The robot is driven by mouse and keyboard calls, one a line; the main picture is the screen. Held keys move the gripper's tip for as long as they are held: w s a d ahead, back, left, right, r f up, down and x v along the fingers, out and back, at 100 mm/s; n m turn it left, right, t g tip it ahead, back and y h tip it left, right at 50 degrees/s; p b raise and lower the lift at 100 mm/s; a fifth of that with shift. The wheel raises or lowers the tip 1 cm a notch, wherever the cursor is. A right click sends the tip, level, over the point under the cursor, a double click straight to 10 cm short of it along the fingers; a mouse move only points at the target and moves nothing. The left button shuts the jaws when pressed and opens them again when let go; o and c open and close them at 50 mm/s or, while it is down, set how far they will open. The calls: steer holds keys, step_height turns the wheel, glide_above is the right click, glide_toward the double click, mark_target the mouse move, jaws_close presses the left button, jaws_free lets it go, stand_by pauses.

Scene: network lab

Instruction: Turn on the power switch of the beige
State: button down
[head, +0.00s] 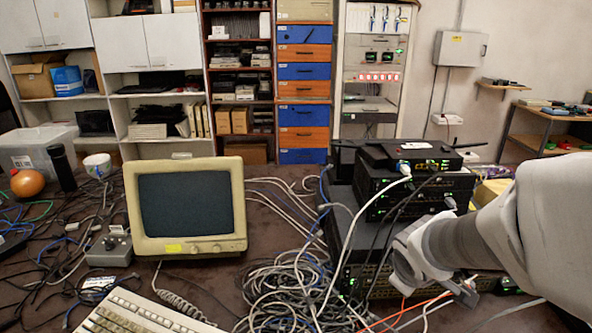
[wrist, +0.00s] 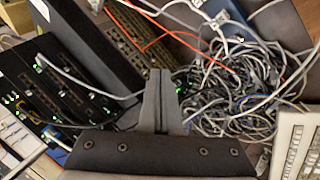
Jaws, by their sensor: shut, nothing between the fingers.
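A beige monitor (head: 187,248) stands upright left of the middle of the table in the head view, its dark screen (head: 187,202) facing me. Small controls show along its lower front edge, but I cannot tell which is a power switch. A yellow label is on its lower left bezel. My gripper (head: 466,293) is low at the right in the head view, well right of the monitor, beside the stacked network devices. In the wrist view my gripper (wrist: 158,74) is shut and empty, its fingers together above the devices and cables. The monitor is not visible in the wrist view.
A tangle of grey cables (head: 285,290) lies between the monitor and the stacked black network devices (head: 415,185). A beige keyboard (head: 135,315) lies in front of the monitor. A grey box with a knob (head: 108,250) sits left of it. Orange cables run near my gripper.

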mark_target(347, 273)
steer(key=a+n+y+p, duration=0.1)
steer(key=n+y+p, duration=0.1)
steer(key=p, duration=0.3)
steer(key=a+n+y+p, duration=0.1)
steer(key=n+y+p, duration=0.2)
steer(key=p, duration=0.3)
steer(key=a+n+y+p, duration=0.2)
steer(key=n+p, duration=0.2)
steer(key=p, duration=0.1)
steer(key=shift+w+r+p, duration=0.15)
steer(key=shift+w+p, duration=0.15)
steer(key=shift+w, duration=0.1)
steer(key=w+r+b+x, duration=0.1)
steer(key=b+x, duration=0.3)
steer(key=x, duration=0.8)
steer(key=shift+w+d, duration=0.2)
steer(key=shift+w, duration=0.6)
